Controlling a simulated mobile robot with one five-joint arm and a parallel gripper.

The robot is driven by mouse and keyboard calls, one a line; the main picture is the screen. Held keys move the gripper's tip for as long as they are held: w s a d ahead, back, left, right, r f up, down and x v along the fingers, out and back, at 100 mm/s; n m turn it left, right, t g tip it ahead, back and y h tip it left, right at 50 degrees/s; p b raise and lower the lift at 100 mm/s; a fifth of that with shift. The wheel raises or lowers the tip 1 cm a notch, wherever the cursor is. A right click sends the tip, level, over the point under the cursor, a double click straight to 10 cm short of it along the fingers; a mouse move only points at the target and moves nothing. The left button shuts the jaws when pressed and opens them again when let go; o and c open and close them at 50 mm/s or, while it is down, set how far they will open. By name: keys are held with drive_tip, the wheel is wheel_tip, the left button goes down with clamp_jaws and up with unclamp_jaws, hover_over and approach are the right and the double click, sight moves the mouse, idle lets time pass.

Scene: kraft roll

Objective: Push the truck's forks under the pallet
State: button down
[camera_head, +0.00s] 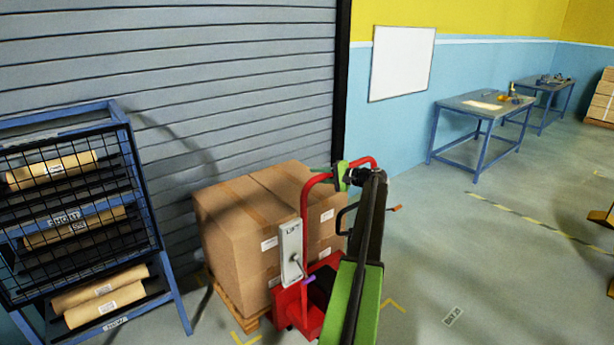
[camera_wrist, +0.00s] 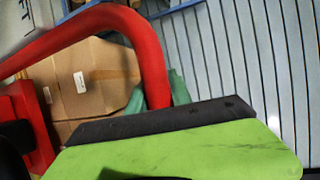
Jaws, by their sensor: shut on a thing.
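The red pallet truck (camera_head: 287,304) stands close against the near side of the wooden pallet (camera_head: 226,303). The pallet carries brown cartons (camera_head: 236,228), which also show in the wrist view (camera_wrist: 92,75). The truck's red handle (camera_head: 305,205) rises beside the cartons, with a grey panel (camera_head: 291,254) in front of it. My gripper (camera_head: 342,178) is shut on the handle's top loop. In the wrist view the red bar (camera_wrist: 150,62) passes behind my green and black finger. The forks are hidden, so I cannot tell how far under the pallet they are.
A blue rack (camera_head: 165,268) with paper rolls (camera_head: 100,297) stands left of the pallet. A grey shutter (camera_head: 230,90) is behind the load. Blue workbenches (camera_head: 482,105) stand along the far wall. The floor (camera_head: 470,260) on the right is open, with yellow markings.

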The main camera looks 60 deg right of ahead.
drive_tip(key=shift+s+d+r+h, duration=0.2)
drive_tip(key=shift+d+r+h, duration=0.1)
drive_tip(key=shift+d, duration=0.25)
drive_tip(key=c, duration=1.4)
unclamp_jaws()
drive_tip(key=shift+s+a+r, duration=0.1)
drive_tip(key=shift+o, duration=1.2)
drive_tip(key=shift+s+r, duration=0.1)
drive_tip(key=s+r+p, duration=0.2)
drive_tip(key=s+p, duration=0.1)
drive_tip(key=s, duration=1.3)
drive_tip(key=shift+s+d+r, duration=0.35)
drive_tip(key=shift+d+r, duration=0.05)
drive_tip(key=shift+d, duration=0.05)
